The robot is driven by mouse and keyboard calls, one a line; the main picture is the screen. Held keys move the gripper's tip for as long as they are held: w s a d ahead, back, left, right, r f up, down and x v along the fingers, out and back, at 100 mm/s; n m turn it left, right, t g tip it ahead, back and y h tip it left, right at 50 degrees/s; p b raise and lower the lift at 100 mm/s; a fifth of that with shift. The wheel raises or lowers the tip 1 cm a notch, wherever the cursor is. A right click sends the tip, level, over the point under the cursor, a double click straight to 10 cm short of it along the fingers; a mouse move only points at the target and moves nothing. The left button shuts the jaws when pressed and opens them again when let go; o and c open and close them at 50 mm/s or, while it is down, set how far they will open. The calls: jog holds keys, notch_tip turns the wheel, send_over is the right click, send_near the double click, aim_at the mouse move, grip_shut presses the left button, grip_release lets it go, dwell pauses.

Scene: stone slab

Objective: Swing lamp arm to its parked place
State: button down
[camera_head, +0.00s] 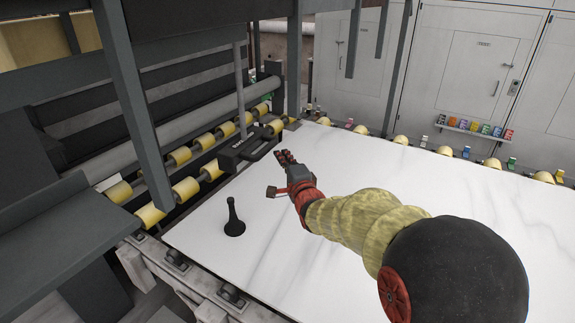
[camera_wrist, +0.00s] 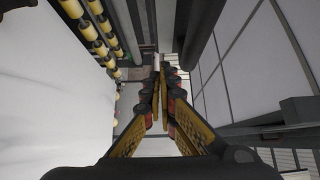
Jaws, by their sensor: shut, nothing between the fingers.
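A dark box-shaped head with a loop handle (camera_head: 250,147), which looks like the lamp, hangs at the end of a thin grey upright bar (camera_head: 240,85) over the left edge of the slab. My gripper (camera_head: 283,157) is just right of the handle's end and seems apart from it, above the white slab (camera_head: 400,190). In the wrist view my gripper's fingers (camera_wrist: 160,88) are together with nothing held. I cannot tell the lamp head for certain in the wrist view. No marked parking place shows clearly.
A black cone-shaped piece (camera_head: 234,222) stands on the slab's near left. Yellow rollers (camera_head: 185,190) and dark machine frame posts (camera_head: 137,100) line the left side. White cabinets (camera_head: 480,70) stand at the back. The slab's middle is clear apart from my arm.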

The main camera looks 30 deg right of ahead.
jog(key=shift+w+a, duration=0.6)
jog(key=shift+w, duration=0.2)
jog(key=shift+w+a, duration=0.6)
jog(key=shift+w, duration=0.15)
